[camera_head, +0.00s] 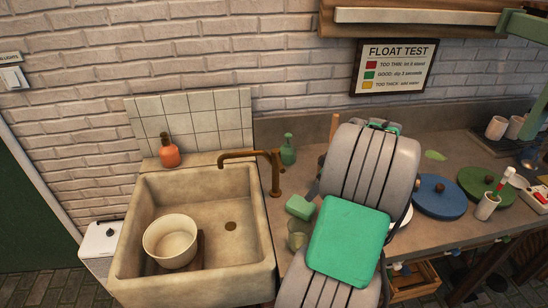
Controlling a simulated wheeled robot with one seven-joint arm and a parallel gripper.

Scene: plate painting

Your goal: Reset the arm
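My grey arm, with a green panel on one link, rises from the bottom edge in front of the counter, right of the sink. My gripper's fingers cannot be seen, so whether it holds anything does not show. The arm covers part of the counter and most of a white plate (406,215) behind it. A cream bowl (171,242) sits upright in the stone sink (254,215).
A brass tap (276,173) and a green bottle (288,150) stand close left of my arm. A green sponge (299,207) and a glass (297,240) are beside it. Right are a blue round lid (436,204), a green one (478,181) and cups. A shelf (425,17) overhangs.

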